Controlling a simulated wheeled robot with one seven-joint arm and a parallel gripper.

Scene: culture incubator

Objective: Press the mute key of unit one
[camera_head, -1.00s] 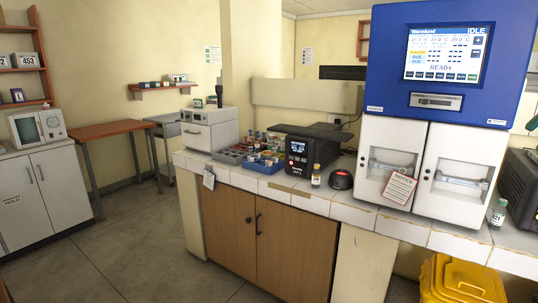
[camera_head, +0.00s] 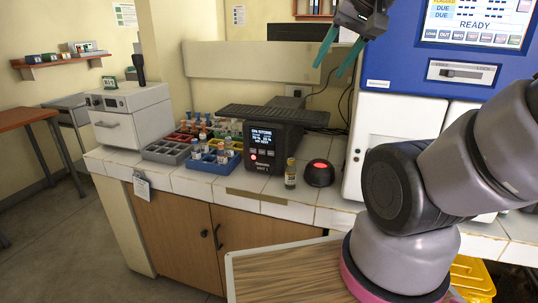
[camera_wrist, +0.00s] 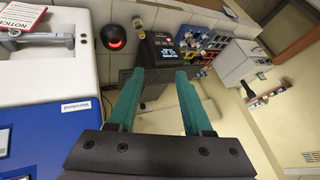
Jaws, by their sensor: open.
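A black box-shaped unit (camera_head: 275,148) with a lit display stands on the tiled bench. Its front has a red-lit button (camera_head: 253,156) at the lower left, and small lettering under the display is hard to read. The unit also shows in the wrist view (camera_wrist: 151,52), turned sideways, beyond my fingers. My gripper (camera_head: 330,69) is open and empty, with teal fingers pointing down, high above the bench and right of the unit. It also shows in the wrist view (camera_wrist: 160,72). I cannot make out which key is the mute key.
A small bottle (camera_head: 290,174) and a black dome with a red light (camera_head: 319,173) stand right of the unit. Blue and grey tube racks (camera_head: 166,152) are left of it. A blue-and-white incubator (camera_head: 384,125) is at the right, partly behind my arm.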

